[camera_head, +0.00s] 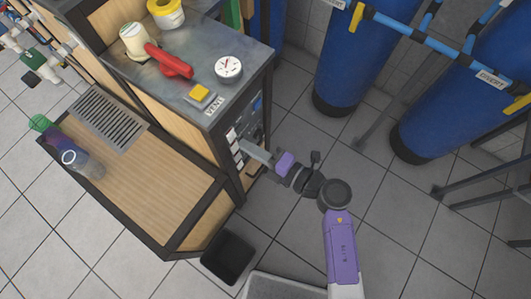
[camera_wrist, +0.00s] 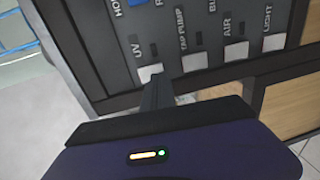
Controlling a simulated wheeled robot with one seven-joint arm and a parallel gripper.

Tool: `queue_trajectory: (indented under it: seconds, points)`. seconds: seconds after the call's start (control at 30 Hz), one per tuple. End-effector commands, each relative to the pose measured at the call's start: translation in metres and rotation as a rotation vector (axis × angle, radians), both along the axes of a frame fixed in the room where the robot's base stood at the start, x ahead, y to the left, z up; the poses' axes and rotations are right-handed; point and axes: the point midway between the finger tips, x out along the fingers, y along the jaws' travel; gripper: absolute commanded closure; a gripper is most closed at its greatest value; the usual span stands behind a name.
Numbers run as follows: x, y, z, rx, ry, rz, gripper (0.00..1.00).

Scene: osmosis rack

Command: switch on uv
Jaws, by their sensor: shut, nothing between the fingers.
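The control panel shows in the wrist view with labels UV (camera_wrist: 136,46), TAP PUMP, AIR and LIGHT. A pale rocker switch (camera_wrist: 150,72) sits by the UV label. My gripper (camera_wrist: 158,92) is shut and empty, with its fingertips right at the lower part of that switch and partly covering it. I cannot tell whether they touch it or which way the switch is set. In the head view my gripper (camera_head: 256,153) reaches left to the row of pale switches (camera_head: 236,146) on the cabinet's side.
Other pale switches, TAP PUMP (camera_wrist: 194,60), AIR (camera_wrist: 236,50) and LIGHT (camera_wrist: 273,41), stand close to the right. The metal cabinet top (camera_head: 180,105) holds a red valve handle (camera_head: 170,63) and a gauge (camera_head: 228,68). A black bin (camera_head: 228,257) stands on the floor.

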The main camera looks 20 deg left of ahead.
Motion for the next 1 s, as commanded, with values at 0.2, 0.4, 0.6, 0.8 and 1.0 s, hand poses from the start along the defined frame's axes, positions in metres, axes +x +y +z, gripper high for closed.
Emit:
queue_trajectory:
  seconds: [0.2,0.4,0.6,0.8,1.0]
  points:
    - [0.007,0.018,-0.003,0.0,0.0,0.0,1.0]
    - [0.008,0.021,-0.003,0.0,0.0,-0.001,1.0]
    - [0.008,0.021,-0.003,0.0,0.0,-0.001,1.0]
    - [0.009,0.025,-0.004,0.001,-0.001,0.0,1.0]
    - [0.008,0.025,-0.004,0.001,-0.001,0.001,1.0]
